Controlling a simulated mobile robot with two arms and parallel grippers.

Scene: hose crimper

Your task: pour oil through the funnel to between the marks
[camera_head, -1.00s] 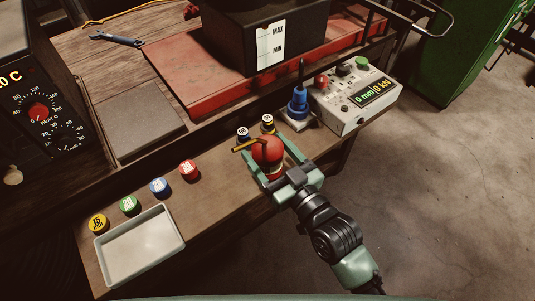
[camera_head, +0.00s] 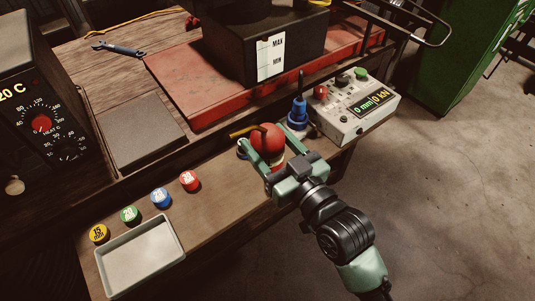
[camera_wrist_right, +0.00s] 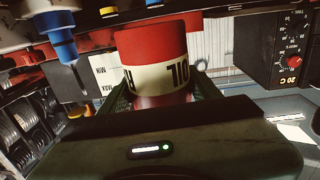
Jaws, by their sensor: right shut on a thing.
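The red oil can (camera_head: 267,138) with a thin brass spout is in my right gripper (camera_head: 268,160), whose fingers close on its sides. It appears raised a little above the shelf. In the right wrist view the can (camera_wrist_right: 152,45) shows its red body and pale label band with part of "OIL". A blue funnel (camera_head: 298,114), its dark thin stem upward, stands just behind and right of the can; it also shows in the wrist view (camera_wrist_right: 62,38). The black tank (camera_head: 230,52) carries a white gauge strip (camera_head: 271,57) marked MAX and MIN; no oil level is discernible. My left gripper is out of view.
A control box (camera_head: 352,110) stands right of the funnel. Several coloured caps, including a red one (camera_head: 189,180), and a pale tray (camera_head: 112,285) lie on the shelf to the left. The tank stands on a red plate (camera_head: 190,98). A heater (camera_head: 40,90) is far left.

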